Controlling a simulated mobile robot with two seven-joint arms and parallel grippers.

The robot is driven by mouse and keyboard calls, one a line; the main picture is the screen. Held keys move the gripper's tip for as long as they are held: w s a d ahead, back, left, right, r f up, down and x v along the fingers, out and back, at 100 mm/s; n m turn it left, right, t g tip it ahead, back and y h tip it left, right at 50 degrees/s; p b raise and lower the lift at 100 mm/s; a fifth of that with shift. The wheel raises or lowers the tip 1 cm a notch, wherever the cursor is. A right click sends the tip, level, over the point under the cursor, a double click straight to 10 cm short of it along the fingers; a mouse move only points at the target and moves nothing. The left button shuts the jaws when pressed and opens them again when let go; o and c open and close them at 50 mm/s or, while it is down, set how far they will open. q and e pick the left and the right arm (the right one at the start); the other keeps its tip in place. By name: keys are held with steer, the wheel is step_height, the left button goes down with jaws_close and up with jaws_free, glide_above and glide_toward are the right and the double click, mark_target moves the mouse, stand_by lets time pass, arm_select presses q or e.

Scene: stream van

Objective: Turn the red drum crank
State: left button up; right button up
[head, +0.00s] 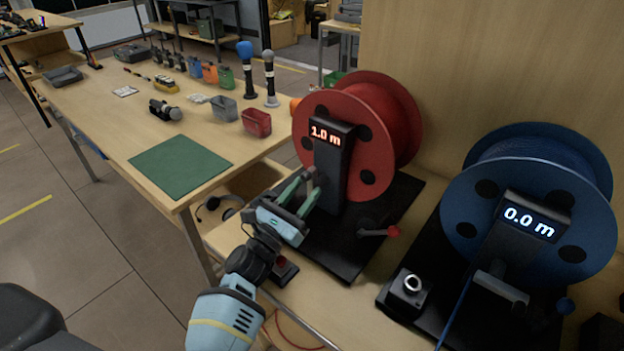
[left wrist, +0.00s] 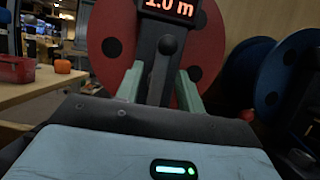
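The red drum (head: 402,110) stands on a black base plate (head: 345,262), behind a dark post (head: 335,160) whose display reads 1.0 m. My left gripper (head: 303,190) is low in front of this post, its green fingers pointing at it. In the left wrist view the two fingers (left wrist: 160,72) stand apart. A dark rounded knob (left wrist: 168,45), apparently the crank's handle seen end-on, shows between and beyond their tips. I see no clear contact. The gripper hides part of the crank in the head view. A short lever with a red knob (head: 393,231) sits on the base. My right gripper is out of view.
A blue drum (head: 555,190) reading 0.0 m stands close on the right, with a black box (head: 407,290) near it. A wooden table (head: 150,130) at left holds a green mat (head: 180,166), bins and microphones. A wooden wall rises behind the drums.

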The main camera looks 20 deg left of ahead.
mark_target(310, 185)
arm_select(q)
steer(key=shift+x, duration=1.9)
steer(key=shift+c, duration=0.5)
jaws_close()
